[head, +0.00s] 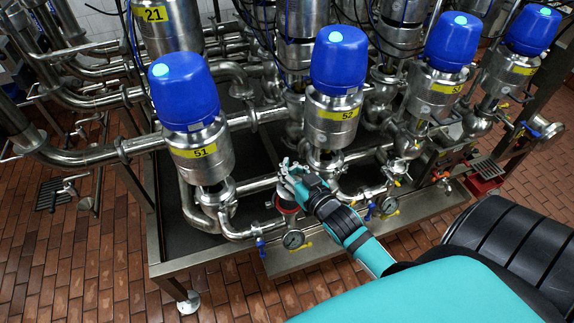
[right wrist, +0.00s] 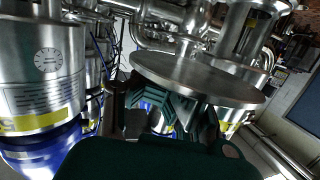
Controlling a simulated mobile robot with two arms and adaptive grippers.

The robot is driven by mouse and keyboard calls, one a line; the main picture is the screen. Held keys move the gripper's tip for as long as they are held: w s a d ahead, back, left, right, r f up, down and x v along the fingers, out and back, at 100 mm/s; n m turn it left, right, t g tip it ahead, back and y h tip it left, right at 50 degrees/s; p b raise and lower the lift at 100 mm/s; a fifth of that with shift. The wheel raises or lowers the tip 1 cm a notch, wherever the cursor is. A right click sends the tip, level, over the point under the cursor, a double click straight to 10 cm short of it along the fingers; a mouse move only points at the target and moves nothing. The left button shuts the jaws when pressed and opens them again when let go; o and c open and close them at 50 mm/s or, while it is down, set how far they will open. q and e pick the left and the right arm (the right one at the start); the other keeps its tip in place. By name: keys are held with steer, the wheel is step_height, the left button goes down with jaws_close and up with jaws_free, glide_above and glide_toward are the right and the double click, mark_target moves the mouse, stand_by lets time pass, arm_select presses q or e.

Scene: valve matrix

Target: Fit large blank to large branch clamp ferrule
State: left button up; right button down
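A wide, round steel disc, which I take as the large blank (right wrist: 198,78), fills the upper middle of the right wrist view. The teal-padded fingers of my right gripper (right wrist: 178,112) meet its near edge and seem closed on it; the exact contact is partly hidden. In the head view my right gripper (head: 288,174) is in front of valve 52, just above a short upright pipe end with a red ring (head: 287,207), probably the large branch clamp ferrule. The gripper partly covers this pipe end, and I cannot tell whether disc and ferrule touch. My left gripper is not in view.
Blue-capped valves 51 (head: 186,92) and 52 (head: 339,60) stand close around the gripper. A gauge (head: 293,239) and a blue-handled tap (head: 260,245) sit low in front. Pipes crowd the steel frame.

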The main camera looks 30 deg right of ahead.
steer(key=shift+w+f+m+h, duration=0.5)
steer(key=shift+f+h, duration=0.1)
steer(key=shift+h, duration=0.1)
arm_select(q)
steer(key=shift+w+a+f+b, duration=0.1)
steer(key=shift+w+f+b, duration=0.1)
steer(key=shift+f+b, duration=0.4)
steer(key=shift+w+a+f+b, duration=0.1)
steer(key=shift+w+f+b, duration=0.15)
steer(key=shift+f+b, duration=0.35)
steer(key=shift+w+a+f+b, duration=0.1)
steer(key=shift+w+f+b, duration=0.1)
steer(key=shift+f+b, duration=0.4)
arm_select(e)
steer(key=shift+d+f, duration=0.15)
steer(key=shift+f, duration=2.75)
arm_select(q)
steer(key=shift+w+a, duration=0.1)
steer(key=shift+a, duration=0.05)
